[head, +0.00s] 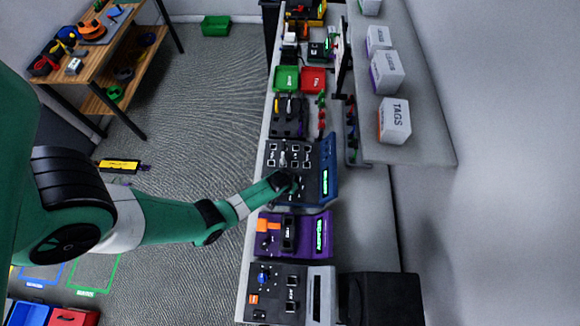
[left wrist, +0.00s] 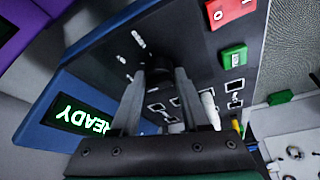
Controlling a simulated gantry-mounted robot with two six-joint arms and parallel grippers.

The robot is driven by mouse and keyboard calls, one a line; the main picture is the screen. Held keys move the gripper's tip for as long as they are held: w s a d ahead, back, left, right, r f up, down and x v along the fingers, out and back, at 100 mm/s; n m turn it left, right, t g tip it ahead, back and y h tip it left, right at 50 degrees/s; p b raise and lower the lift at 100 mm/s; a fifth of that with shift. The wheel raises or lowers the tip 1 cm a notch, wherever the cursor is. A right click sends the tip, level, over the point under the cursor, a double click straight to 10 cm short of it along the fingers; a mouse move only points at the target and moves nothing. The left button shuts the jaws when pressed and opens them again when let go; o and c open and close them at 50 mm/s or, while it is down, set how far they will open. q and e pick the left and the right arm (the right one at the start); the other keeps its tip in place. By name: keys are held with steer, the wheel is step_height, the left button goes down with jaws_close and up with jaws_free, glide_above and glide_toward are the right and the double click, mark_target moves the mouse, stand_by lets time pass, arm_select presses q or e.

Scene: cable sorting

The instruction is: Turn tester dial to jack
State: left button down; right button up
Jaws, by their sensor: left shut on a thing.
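The tester (head: 308,158) is a dark panel in a blue housing on the long bench. Its green screen (head: 325,182) reads READY in the left wrist view (left wrist: 84,119). My left gripper (head: 292,183) reaches in from the left to the near part of the panel. In the left wrist view its two fingers (left wrist: 160,76) are closed around the black dial (left wrist: 160,88), which is mostly hidden between them. Small white marks lie on the panel beside the dial. I cannot read the dial's pointer. White-framed jacks (left wrist: 235,86) are on the panel. My right gripper is not in view.
A red switch (left wrist: 230,12) and a green button (left wrist: 233,57) are on the panel. A pale plug (left wrist: 208,104) stands among the jacks. A purple device (head: 318,232) sits nearer on the bench. Green (head: 286,79) and red (head: 313,80) trays are farther off.

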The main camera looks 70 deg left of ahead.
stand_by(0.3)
arm_select(q)
steer(key=shift+c, duration=2.1)
jaws_free()
steer(key=p+v, duration=0.6)
steer(key=v, duration=0.1)
steer(key=shift+r, duration=0.2)
steer(key=shift+s, duration=0.1)
